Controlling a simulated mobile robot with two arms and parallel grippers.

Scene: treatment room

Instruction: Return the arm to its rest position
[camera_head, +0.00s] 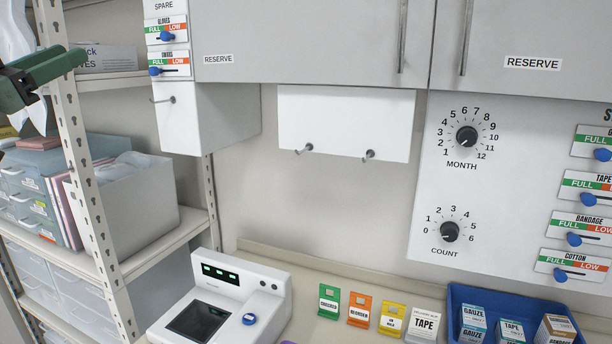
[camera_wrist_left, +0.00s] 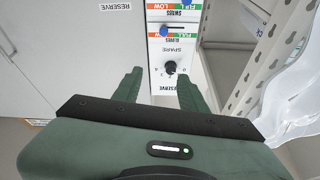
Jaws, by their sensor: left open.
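My left gripper (camera_head: 42,78) is dark green and shows at the upper left of the head view, in front of the metal shelf. In the left wrist view its two fingers (camera_wrist_left: 156,88) stand apart with nothing between them. Beyond the fingers in that view is a white panel (camera_wrist_left: 173,50) with a dark knob and blue sliders. The gripper is empty and apart from the panel. My right gripper does not show in either view.
A perforated shelf post (camera_head: 85,170) stands close to my left gripper. Grey cabinets (camera_head: 310,45) hang above. On the counter are a white device (camera_head: 222,300), several coloured tags and a blue tray (camera_head: 455,296) with boxes.

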